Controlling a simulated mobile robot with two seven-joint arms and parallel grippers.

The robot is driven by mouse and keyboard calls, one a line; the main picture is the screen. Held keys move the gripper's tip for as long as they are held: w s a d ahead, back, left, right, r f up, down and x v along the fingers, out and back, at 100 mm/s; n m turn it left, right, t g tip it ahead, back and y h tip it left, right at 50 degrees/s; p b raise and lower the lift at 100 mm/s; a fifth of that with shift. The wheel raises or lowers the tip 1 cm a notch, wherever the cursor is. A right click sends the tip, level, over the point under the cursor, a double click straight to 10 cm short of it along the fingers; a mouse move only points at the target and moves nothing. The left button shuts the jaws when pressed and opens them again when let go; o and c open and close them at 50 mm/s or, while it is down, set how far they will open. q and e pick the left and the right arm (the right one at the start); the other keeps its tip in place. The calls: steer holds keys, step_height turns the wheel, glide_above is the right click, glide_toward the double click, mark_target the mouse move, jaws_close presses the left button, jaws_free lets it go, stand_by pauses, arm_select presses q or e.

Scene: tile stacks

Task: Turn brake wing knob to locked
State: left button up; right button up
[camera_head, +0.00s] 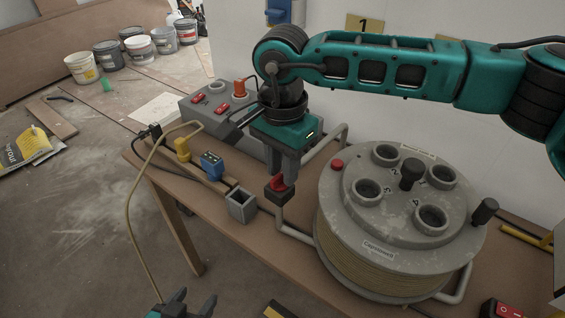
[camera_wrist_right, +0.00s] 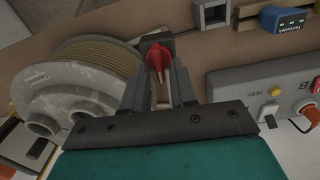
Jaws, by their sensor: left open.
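The brake wing knob (camera_head: 277,183) is red and sits on a small dark block beside the cable reel (camera_head: 336,215). In the right wrist view the knob (camera_wrist_right: 158,57) shows between the fingertips, its wing pointing along the fingers. My right gripper (camera_head: 284,174) reaches down over the knob from above; in the wrist view its fingers (camera_wrist_right: 159,80) stand apart on either side of it. Whether they touch it is hard to see. My left gripper (camera_head: 190,304) is open and empty at the bottom edge, away from the knob.
A grey control box (camera_head: 214,117) with red switches stands behind my right gripper. A grey square socket (camera_head: 241,205), a blue connector (camera_head: 211,165) and a yellow plug (camera_head: 182,149) lie to the left. A red switch (camera_head: 497,309) is at bottom right.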

jaws_close()
